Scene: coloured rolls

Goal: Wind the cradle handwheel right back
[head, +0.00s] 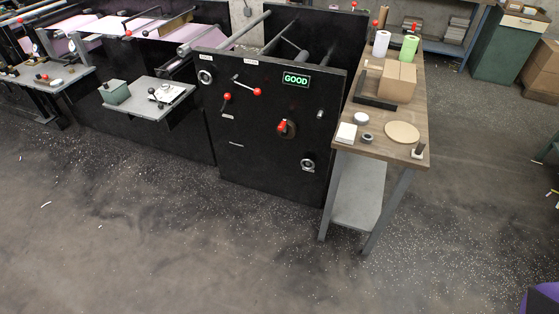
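A black machine panel (262,150) stands in the middle of the head view. It carries a small round silver handwheel (205,76) at its upper left and another round silver handwheel (308,165) at its lower right. Between them are a crank with a red knob (257,91), a lever with a red end (226,97) and a red knob (282,126). The panel labels are too small to read, so I cannot tell which control is the cradle handwheel. Neither of my grippers is in view.
A wooden-topped bench (376,145) with a cardboard box (398,82), a white roll (381,43) and a green roll (409,48) stands right of the panel. A small grey table (150,108) juts out at the left. The grey floor (180,240) in front is largely clear.

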